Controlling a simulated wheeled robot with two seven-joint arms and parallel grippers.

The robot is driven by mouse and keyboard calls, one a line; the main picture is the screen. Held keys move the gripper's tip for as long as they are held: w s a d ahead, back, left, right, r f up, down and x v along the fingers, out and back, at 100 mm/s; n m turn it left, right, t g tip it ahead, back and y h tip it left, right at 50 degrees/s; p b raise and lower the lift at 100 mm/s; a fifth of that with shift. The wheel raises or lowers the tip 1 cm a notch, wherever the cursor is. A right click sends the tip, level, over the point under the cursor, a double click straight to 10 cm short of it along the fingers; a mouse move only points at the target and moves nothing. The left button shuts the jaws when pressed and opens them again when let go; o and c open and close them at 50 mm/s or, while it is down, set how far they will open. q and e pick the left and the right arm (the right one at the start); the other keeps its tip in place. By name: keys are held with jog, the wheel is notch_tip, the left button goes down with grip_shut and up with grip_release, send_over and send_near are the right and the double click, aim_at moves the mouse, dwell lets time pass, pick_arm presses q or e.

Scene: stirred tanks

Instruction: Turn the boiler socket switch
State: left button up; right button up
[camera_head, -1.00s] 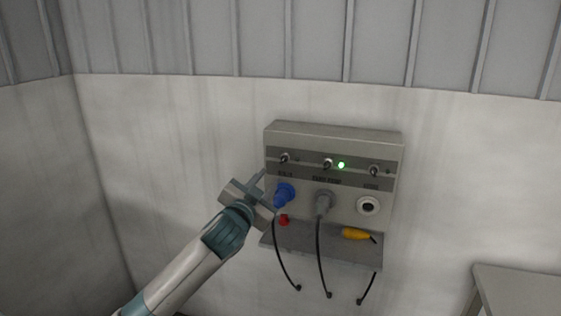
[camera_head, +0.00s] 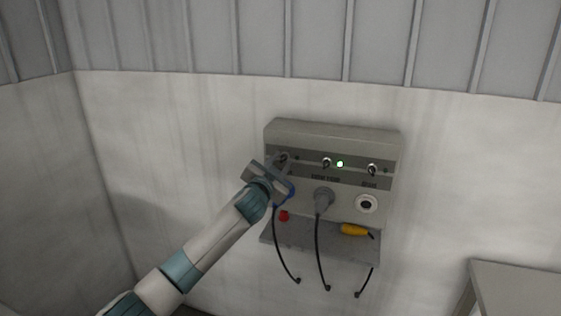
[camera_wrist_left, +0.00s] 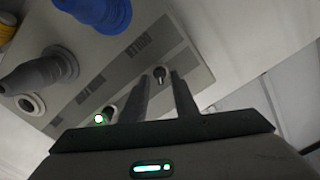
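The boiler switch (camera_head: 284,157) is a small metal toggle at the left end of the grey socket panel (camera_head: 335,133). My left gripper (camera_head: 280,164) is at the panel's left end, in front of this switch. In the left wrist view the fingers of my left gripper (camera_wrist_left: 161,92) are apart, with the switch showing in the gap between their tips. Whether a finger touches it I cannot tell. The blue plug is mostly hidden behind the gripper in the head view. My right gripper is not in view.
The middle switch (camera_head: 326,162) has a lit green lamp (camera_head: 340,164); the right switch (camera_head: 372,170) is unlit. A grey plug (camera_head: 324,201) is in the middle socket; the right socket (camera_head: 367,204) is empty. A yellow plug (camera_head: 354,230) and red object (camera_head: 284,215) lie on the shelf.

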pick_arm(q)
jog(key=shift+w, duration=0.15)
jog(key=shift+c, duration=0.4)
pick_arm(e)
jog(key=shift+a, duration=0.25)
pick_arm(q)
grip_shut()
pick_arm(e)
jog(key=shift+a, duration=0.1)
